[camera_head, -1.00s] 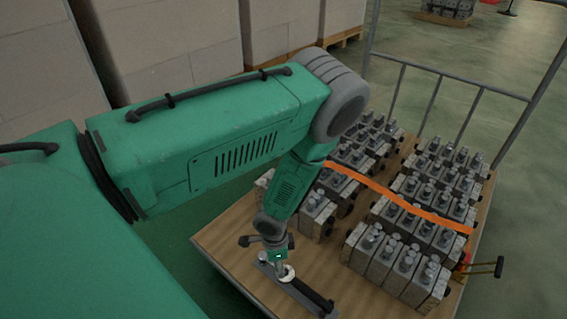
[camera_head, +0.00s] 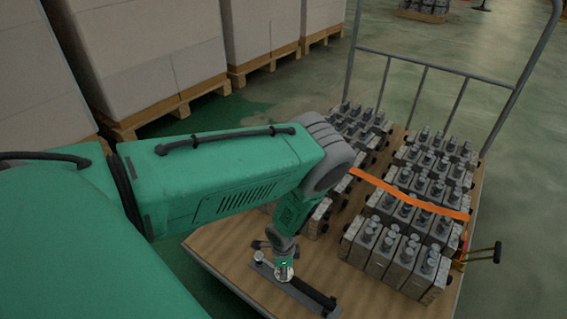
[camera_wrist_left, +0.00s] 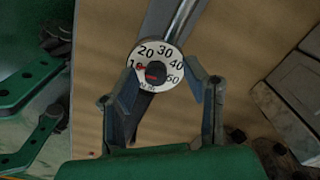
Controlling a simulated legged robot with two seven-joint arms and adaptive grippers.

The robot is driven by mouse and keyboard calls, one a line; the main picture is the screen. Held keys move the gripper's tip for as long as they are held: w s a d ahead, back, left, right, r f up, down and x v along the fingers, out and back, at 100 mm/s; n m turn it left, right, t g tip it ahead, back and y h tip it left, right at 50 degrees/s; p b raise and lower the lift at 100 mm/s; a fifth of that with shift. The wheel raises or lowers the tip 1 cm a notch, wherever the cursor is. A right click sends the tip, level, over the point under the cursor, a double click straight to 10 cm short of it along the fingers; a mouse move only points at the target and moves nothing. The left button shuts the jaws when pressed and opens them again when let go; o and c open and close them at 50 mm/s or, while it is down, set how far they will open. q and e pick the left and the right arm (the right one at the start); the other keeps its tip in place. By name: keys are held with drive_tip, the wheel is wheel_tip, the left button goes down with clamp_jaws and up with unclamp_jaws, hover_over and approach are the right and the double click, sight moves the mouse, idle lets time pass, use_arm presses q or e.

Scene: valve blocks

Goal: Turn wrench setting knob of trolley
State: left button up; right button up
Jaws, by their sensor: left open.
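The wrench (camera_head: 312,294) lies flat on the trolley's wooden deck (camera_head: 225,247) near its front edge. Its round white setting knob (camera_wrist_left: 170,52) shows in the wrist view, with numbers around a dark centre and a red mark by the 10. My left gripper (camera_head: 284,273) points down over the knob in the head view and partly hides it there. In the wrist view my left gripper (camera_wrist_left: 163,80) is open, with one finger on each side of the knob. Whether the fingers touch the knob I cannot tell. My right gripper is not in view.
Several grey valve blocks (camera_head: 400,262) stand in rows on the deck, right of and behind the wrench. An orange strap (camera_head: 415,201) crosses them. The trolley's metal handle frame (camera_head: 440,68) rises at the back. Pallets of pale boxes (camera_head: 135,50) stand at the back left.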

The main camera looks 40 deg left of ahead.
use_arm(q)
drive_tip(key=shift+d+f, duration=0.15)
drive_tip(key=shift+f, duration=0.15)
drive_tip(key=shift+d+r, duration=0.1)
drive_tip(key=shift+d, duration=0.2)
drive_tip(key=shift+a, duration=0.1)
drive_tip(key=c, duration=0.8)
drive_tip(key=shift+a, duration=0.1)
clamp_jaws()
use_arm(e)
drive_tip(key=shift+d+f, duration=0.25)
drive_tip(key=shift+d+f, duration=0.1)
